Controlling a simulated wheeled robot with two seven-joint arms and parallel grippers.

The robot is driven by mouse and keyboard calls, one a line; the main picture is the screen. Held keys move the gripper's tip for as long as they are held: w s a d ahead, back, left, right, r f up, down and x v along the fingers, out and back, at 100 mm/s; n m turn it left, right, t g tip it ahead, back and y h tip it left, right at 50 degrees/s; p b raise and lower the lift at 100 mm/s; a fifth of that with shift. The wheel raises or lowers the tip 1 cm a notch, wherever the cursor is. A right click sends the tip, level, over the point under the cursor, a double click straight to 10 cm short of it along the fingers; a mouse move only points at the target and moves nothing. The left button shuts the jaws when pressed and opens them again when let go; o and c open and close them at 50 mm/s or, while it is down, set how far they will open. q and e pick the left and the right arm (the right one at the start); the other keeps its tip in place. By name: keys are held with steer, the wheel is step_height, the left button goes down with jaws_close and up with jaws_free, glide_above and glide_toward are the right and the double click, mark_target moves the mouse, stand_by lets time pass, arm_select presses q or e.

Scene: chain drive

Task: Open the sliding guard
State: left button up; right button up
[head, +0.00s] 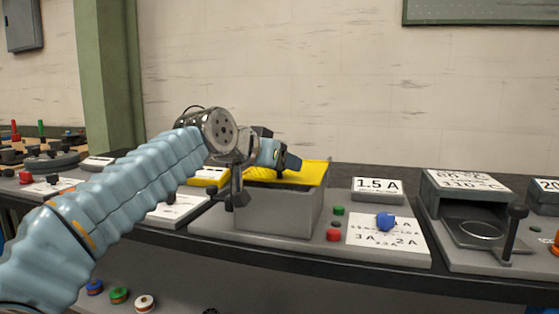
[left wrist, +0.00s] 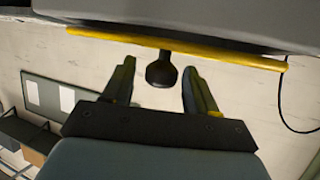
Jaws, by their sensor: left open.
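The yellow sliding guard (head: 312,172) lies across the top of a grey box (head: 275,212) on the workbench. In the left wrist view its yellow edge (left wrist: 215,54) runs along the grey body. A black knob (left wrist: 160,72) sticks out from that edge. My left gripper (head: 294,162) is above the guard, open. In the left wrist view its two fingers (left wrist: 160,88) stand on either side of the knob, with a gap on both sides. In the head view my arm and hand cover part of the guard, and I cannot make out the knob clearly there. My right gripper is not in view.
Right of the box are a green button (head: 339,211), a red button (head: 333,235), a blue knob (head: 385,222) and a 1.5 A display (head: 377,187). Another station (head: 470,205) stands further right.

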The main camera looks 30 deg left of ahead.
arm_select(q)
jaws_close()
steer(key=shift+w+a+r+p, duration=0.1)
steer(key=shift+w+a+p, duration=0.1)
steer(key=shift+w+p, duration=0.6)
steer(key=shift+w+a+r+p, duration=0.1)
steer(key=shift+w+a+p, duration=0.2)
steer(key=shift+w, duration=0.8)
steer(key=shift+w+f, duration=0.1)
steer(key=shift+f, duration=0.05)
jaws_free()
steer(key=d+b+v, duration=0.1)
steer(key=v, duration=1.2)
steer(key=shift+s+a, duration=0.4)
steer(key=shift+s, duration=0.05)
